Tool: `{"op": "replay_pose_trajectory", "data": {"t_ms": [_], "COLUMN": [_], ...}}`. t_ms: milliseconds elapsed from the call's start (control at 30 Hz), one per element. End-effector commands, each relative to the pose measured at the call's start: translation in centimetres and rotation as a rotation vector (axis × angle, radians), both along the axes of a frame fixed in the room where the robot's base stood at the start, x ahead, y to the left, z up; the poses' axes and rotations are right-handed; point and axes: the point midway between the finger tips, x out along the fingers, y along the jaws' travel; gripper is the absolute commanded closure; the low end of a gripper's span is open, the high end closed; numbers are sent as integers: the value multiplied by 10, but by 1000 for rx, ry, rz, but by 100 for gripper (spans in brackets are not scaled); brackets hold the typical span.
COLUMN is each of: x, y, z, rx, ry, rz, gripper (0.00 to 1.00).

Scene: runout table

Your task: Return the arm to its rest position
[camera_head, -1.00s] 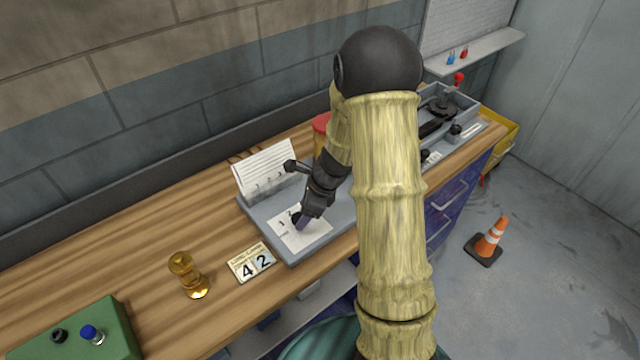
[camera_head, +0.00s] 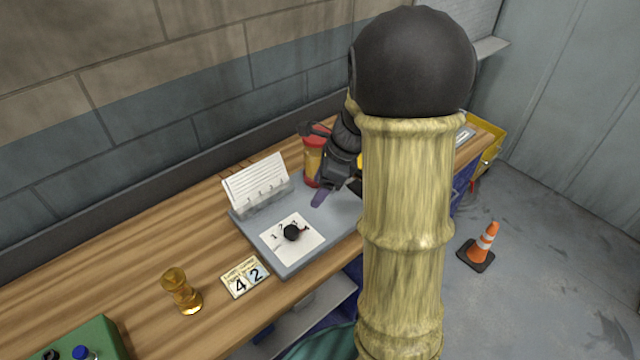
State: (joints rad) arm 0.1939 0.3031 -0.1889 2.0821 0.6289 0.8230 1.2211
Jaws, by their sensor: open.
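My arm rises in front of the table with a bamboo-like link and a black ball joint, hiding much of the right part of the bench. My gripper (camera_head: 322,196) hangs above the grey tray (camera_head: 345,208), to the right of the white card (camera_head: 292,252). It is open, with nothing seen between its fingers. The far finger is partly hidden by the dark wrist.
A rack of white cards (camera_head: 257,183) and a red-lidded jar (camera_head: 312,160) stand close to the gripper. A traffic cone (camera_head: 482,246) stands on the floor at right.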

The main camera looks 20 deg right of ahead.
Motion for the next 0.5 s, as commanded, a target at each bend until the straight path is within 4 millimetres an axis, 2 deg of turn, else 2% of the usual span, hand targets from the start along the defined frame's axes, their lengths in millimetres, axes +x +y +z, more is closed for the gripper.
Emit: {"op": "replay_pose_trajectory", "data": {"t_ms": [400,500], "x": [0,-4], "y": [0,3], "z": [-1,-1], "rx": [-1,-20], "ry": [-1,-11], "rz": [3,48], "gripper": [39,39]}}
